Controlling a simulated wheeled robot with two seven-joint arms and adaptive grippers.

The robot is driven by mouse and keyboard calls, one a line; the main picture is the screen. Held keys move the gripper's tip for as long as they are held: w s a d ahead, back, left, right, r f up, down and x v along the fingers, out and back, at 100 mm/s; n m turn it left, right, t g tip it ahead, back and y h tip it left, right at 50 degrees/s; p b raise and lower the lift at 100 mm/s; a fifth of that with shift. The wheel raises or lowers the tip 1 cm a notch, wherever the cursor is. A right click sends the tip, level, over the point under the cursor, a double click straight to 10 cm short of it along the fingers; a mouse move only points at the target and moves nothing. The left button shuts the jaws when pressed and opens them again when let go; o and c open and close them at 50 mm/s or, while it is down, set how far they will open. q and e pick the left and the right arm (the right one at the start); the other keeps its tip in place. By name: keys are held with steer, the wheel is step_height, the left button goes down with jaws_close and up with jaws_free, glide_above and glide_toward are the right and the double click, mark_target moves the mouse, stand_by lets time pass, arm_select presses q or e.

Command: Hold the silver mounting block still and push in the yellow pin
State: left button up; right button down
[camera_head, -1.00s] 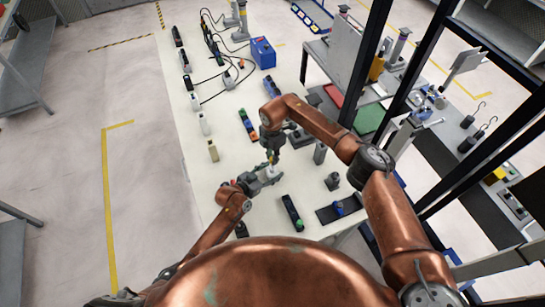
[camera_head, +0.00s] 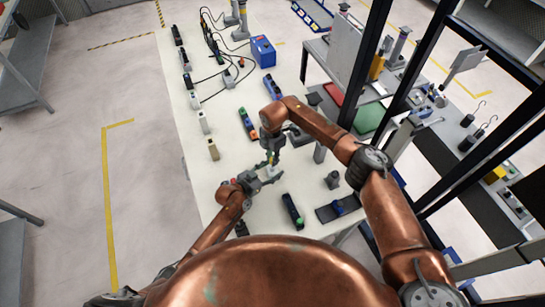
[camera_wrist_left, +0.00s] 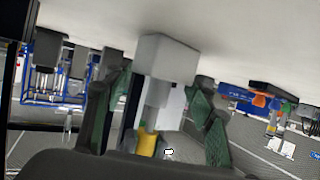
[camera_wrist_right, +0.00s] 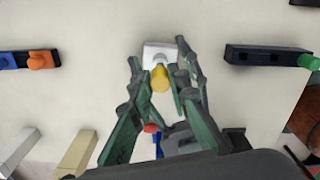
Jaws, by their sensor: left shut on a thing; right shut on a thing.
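The silver mounting block (camera_head: 270,177) stands on the pale table, between my two arms. It also shows in the right wrist view (camera_wrist_right: 158,50) and, upside down, in the left wrist view (camera_wrist_left: 165,55). My left gripper (camera_head: 256,180) is shut on the block from the left side. The yellow pin (camera_wrist_right: 160,78) stands over the block, and it shows in the left wrist view (camera_wrist_left: 147,142) with a grey shaft between it and the block. My right gripper (camera_head: 270,162) is above the block, shut on the pin. I cannot tell how deep the pin sits.
A dark holder with a green end (camera_head: 293,211) and a dark tray with a blue part (camera_head: 338,208) lie to the right. A beige block (camera_head: 213,149) stands to the left. A blue box (camera_head: 263,51) and cables are farther back. Bare table surrounds the block.

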steer(key=shift+f, duration=1.1)
steer(key=c, duration=1.7)
jaws_free()
steer(key=shift+f, duration=0.1)
steer(key=shift+c, duration=0.2)
step_height(320, 180, up, 12)
arm_select(q)
steer(key=o, duration=1.3)
